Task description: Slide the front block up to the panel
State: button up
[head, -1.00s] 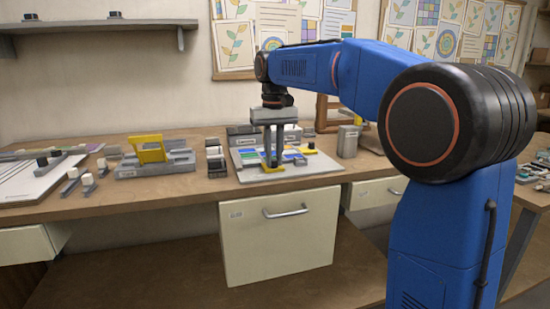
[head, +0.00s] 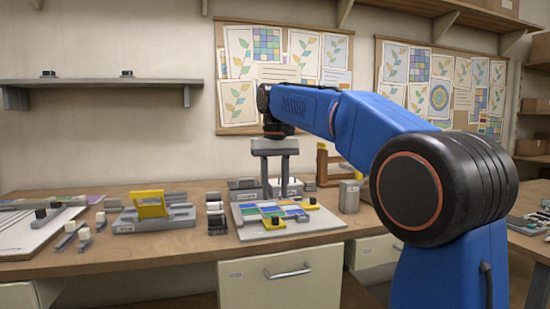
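My gripper (head: 274,190) hangs over the pale board (head: 316,229) in the head view, fingers pointing down. The two fingers stand apart with nothing between them, above the board's items. A glass panel (head: 291,212) with blue and green pieces lies on the board. The front block (head: 272,227), yellow with a black knob, sits at the panel's front-left edge. It is too small to tell whether it touches the panel. A second yellow block (head: 308,206), also with a dark knob, lies on the board right of the panel.
A grey fixture with a yellow frame (head: 150,205) stands left. A rack of dark and white pieces (head: 216,217) stands beside the board. Grey boxes (head: 243,186) stand behind it, and a grey canister (head: 349,196) is to the right. The bench front is bare.

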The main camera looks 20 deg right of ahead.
notch_tip(320, 180, up, 10)
dwell(0.4)
jog(key=s+d+f+t, duration=0.1)
jog(key=s+d+f, duration=0.1)
jog(key=s+f, duration=0.6)
jog(key=s+d+f+t, duration=0.25)
jog(key=s+f, duration=0.35)
jog(key=s, duration=0.5)
jog(key=s+d+f, duration=0.1)
jog(key=s+f, duration=0.7)
jog(key=f, duration=0.3)
jog(key=s+d+f+t, duration=0.1)
jog(key=s+f, duration=0.7)
jog(key=f, duration=0.4)
jog(key=shift+s+d+f, duration=0.15)
jog(key=shift+d, duration=0.1)
